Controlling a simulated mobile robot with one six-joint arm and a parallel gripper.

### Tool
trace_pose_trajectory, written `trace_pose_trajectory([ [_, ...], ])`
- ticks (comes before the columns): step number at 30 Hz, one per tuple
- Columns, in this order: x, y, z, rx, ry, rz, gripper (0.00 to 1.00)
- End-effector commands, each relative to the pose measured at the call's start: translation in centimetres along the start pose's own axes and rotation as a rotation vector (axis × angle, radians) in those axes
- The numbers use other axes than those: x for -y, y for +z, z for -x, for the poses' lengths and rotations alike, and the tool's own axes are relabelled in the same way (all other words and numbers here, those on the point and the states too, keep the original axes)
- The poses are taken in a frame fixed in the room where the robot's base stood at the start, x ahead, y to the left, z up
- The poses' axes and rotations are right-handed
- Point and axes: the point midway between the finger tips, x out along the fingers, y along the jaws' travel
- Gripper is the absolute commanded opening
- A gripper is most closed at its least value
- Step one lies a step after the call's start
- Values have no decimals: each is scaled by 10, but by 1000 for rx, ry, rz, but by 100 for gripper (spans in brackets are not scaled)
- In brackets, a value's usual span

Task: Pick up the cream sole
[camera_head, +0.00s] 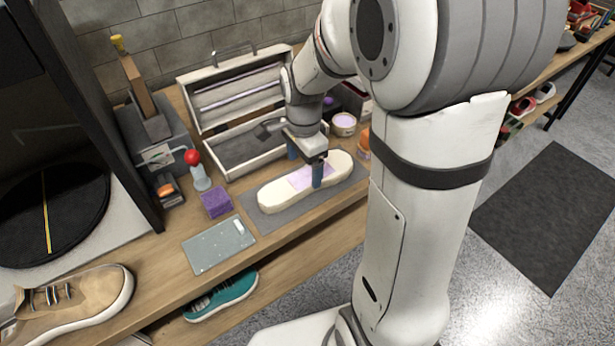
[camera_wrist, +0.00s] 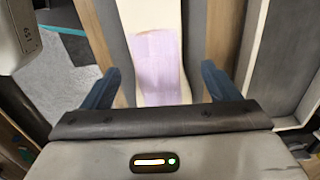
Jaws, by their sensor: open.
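The cream sole (camera_head: 270,196) lies flat on a grey mat (camera_head: 252,216) on the workbench. A pale purple patch covers its middle. My gripper (camera_head: 305,172) is over the middle of the sole, with its blue fingers pointing down, one near the front edge and one towards the back edge. In the wrist view the cream sole (camera_wrist: 150,18) and its purple patch run between the two fingers of my gripper (camera_wrist: 157,88). The fingers are open and stand apart on either side. I cannot tell whether either finger touches the sole.
An open case (camera_head: 247,160) stands just behind the mat. A purple block (camera_head: 216,203), a grey board (camera_head: 218,244) and a red-topped bottle (camera_head: 200,178) are to the left. A round jar (camera_head: 343,124) stands behind the sole's right end. A tan shoe (camera_head: 75,303) is at the front left.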

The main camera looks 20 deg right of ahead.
Motion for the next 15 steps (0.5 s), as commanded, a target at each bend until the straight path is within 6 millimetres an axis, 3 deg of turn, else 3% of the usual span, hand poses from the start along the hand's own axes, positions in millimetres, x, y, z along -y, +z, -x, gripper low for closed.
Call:
trace_pose_trajectory([
  [6,-3,-3,-34,1,4,1,82],
  [15,-3,-4,-41,0,0,1,82],
])
